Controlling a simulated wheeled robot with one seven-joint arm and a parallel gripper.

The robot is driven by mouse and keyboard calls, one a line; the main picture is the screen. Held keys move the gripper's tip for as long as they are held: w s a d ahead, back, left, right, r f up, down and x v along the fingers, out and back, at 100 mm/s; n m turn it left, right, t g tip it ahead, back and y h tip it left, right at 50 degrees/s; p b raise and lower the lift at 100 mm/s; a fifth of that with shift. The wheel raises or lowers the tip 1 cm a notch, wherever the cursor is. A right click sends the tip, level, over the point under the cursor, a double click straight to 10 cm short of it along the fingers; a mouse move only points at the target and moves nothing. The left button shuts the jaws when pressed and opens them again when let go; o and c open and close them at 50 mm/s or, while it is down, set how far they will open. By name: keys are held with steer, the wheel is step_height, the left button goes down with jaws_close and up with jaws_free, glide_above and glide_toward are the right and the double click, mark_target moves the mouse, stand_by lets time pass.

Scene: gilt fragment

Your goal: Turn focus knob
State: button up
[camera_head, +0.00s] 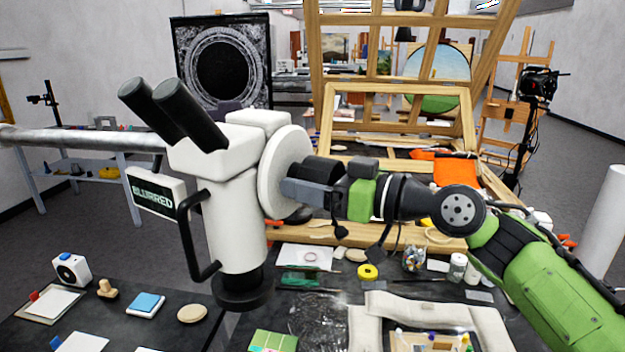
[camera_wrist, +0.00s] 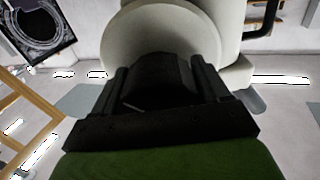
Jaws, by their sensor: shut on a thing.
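A white microscope (camera_head: 233,220) with two black eyepieces stands on the dark table at the left of centre. A sign (camera_head: 157,194) on its left side reads "BLURRED". A large round white disc (camera_head: 284,160) sits on its right side, with a black knob (camera_head: 322,170) projecting from it. My gripper (camera_head: 300,190) reaches in from the right and is shut on this black knob. In the wrist view the knob (camera_wrist: 160,75) lies between the two dark fingers, with the white disc (camera_wrist: 165,30) behind it. The knob's far end is partly hidden by the gripper.
Small items, including a yellow tape roll (camera_head: 368,272) and a glass jar (camera_head: 415,258), lie on the table below my arm. A white padded frame (camera_head: 430,312) is at the front. A wooden easel (camera_head: 398,95) stands behind. Cards and a stamp (camera_head: 107,289) lie at left.

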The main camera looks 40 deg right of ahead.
steer(key=shift+m+b, duration=0.5)
steer(key=shift+m, duration=2.3)
steer(key=o, duration=1)
steer(key=v, duration=1.5)
steer(key=shift+s, duration=0.35)
steer(key=shift+r, duration=0.1)
